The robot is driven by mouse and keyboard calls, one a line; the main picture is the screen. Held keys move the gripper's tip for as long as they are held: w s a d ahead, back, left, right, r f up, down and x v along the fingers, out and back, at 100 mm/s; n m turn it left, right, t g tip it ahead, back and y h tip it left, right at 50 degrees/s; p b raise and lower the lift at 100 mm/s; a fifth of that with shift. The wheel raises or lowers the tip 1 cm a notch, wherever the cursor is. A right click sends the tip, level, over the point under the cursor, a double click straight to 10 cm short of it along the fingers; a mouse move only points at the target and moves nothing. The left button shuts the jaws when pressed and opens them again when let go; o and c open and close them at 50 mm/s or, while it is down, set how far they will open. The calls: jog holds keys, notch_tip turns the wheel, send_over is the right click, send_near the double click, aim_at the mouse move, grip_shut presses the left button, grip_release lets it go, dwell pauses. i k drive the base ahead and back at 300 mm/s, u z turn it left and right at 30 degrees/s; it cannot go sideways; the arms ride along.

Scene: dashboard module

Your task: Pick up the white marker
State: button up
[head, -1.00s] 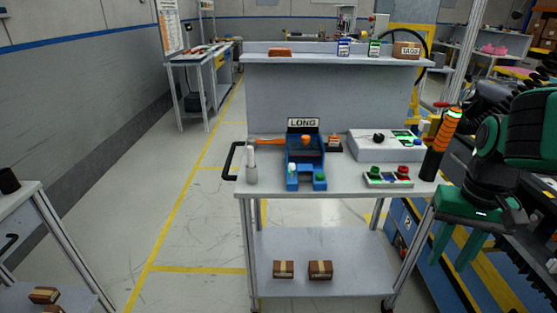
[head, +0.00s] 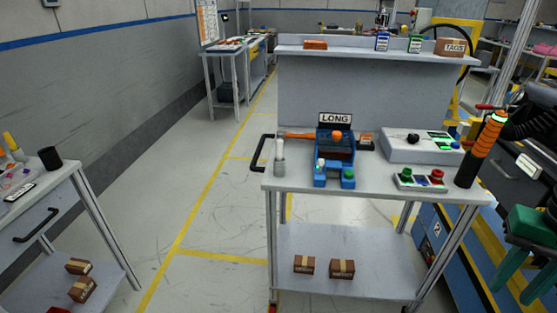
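A small upright white cylinder (head: 279,157) stands at the left front of the cart top (head: 380,180). It may be the white marker, but it is too small to tell. On the left cart, small items including a yellow-orange upright piece (head: 10,143) and a clear tray (head: 15,178) are partly cut off by the picture edge. My gripper (head: 518,284) is at the lower right edge, partly out of view. Its green fingers point down and stand apart with nothing seen between them. It is well to the right of the white cylinder.
A black cup (head: 50,158) stands on the left cart. Floor between the carts is clear.

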aim_at(280, 142)
jog(key=u, duration=0.05)
jog(key=k, duration=0.85)
jog(key=u, duration=0.4)
jog(key=i, duration=1)
jog(key=z, duration=0.05)
